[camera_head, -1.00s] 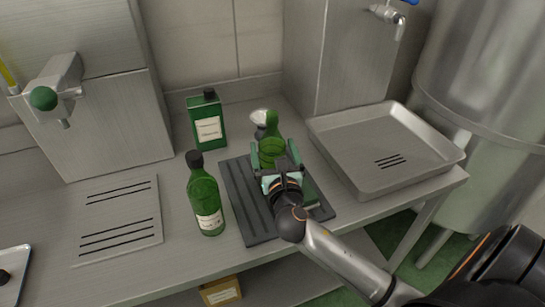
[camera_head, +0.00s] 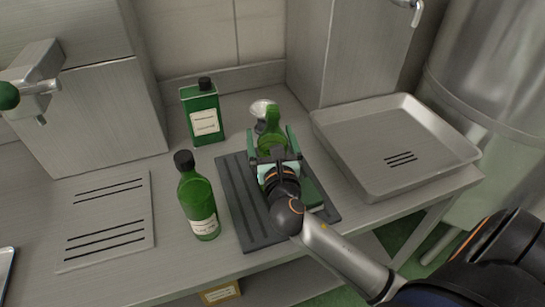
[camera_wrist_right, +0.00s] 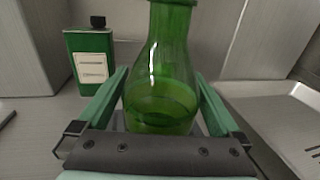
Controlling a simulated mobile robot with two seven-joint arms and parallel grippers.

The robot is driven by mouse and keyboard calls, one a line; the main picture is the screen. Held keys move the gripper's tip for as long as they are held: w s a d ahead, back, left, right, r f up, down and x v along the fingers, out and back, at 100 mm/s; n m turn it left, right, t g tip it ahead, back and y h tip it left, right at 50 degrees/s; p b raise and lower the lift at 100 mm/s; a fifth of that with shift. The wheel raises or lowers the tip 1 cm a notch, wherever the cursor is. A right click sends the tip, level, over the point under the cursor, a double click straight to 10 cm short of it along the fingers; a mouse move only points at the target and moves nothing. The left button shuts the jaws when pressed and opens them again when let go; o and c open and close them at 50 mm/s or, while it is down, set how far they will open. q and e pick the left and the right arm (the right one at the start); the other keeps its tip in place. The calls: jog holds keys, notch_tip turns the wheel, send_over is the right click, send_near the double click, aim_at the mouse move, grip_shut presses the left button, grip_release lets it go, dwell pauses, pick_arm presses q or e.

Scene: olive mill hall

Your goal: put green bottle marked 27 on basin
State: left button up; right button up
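An uncapped green glass bottle (camera_head: 271,125) stands upright near the back of the dark ribbed mat (camera_head: 239,205); it also fills the middle of the right wrist view (camera_wrist_right: 160,75). No number is visible on it. My right gripper (camera_head: 272,140) is low around this bottle, with one finger on each side. The right wrist view shows the fingers apart, with gaps to the glass. A capped green bottle (camera_head: 197,200) with a white label stands left of the mat; its marking is unreadable. The shallow metal basin (camera_head: 446,178) is at the right and empty. My left gripper is out of view.
A square green tin (camera_head: 203,114) stands behind the bottles, and a silver funnel-like piece (camera_head: 260,106) sits behind the uncapped bottle. A green item (camera_head: 311,191) on the mat is partly hidden by my arm. A tap (camera_head: 414,10) overhangs the basin's back.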

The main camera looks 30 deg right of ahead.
grip_shut()
dwell(0.7)
